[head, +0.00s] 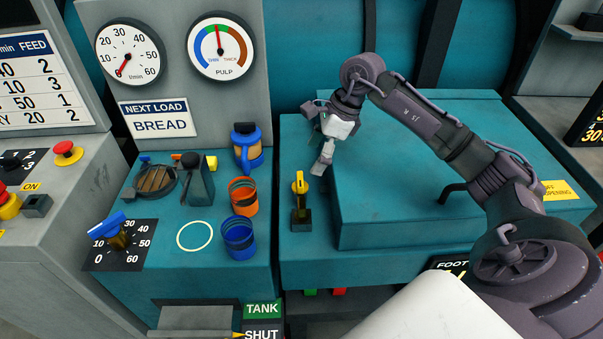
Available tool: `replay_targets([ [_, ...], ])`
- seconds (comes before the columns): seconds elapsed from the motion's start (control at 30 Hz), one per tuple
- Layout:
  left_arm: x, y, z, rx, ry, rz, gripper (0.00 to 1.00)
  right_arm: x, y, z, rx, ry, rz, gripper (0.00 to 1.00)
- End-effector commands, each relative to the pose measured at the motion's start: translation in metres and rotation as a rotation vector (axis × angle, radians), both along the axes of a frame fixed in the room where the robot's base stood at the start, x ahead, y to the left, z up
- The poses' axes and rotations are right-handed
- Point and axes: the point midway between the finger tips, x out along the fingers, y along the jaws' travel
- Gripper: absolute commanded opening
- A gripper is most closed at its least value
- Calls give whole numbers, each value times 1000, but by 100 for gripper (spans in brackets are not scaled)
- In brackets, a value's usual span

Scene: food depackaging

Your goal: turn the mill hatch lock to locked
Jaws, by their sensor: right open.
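A yellow-handled lever (299,185) stands upright on a small black base at the left edge of the teal hatch cover (400,165); it looks like the hatch lock. I see no lock marking beside it. My right gripper (321,165) hangs above and just to the right of the lever, over the cover's left edge, apart from the lever. It is open, with its fingers pointing down and nothing visible between them. My left gripper is not in view.
Left of the lever are an orange cup (243,197), a blue cup (239,238) and a blue jug (247,148). A blue-handled valve (112,229) stands farther left. A black handle (455,190) sits on the cover. Gauges (221,50) rise behind.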

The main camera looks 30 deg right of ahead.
Motion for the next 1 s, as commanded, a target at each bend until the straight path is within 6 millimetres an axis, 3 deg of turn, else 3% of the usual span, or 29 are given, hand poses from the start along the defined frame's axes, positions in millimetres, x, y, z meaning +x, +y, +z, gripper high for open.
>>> replay_targets([
  [0.13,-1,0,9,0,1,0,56,6,12,-29,3,3,2,85],
  [0.4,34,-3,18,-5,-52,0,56,14,24,-65,2,1,1,85],
  [0.8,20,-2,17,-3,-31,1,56,16,26,-73,1,-1,0,85],
  [1.0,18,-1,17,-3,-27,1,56,16,26,-73,1,-1,0,54],
])
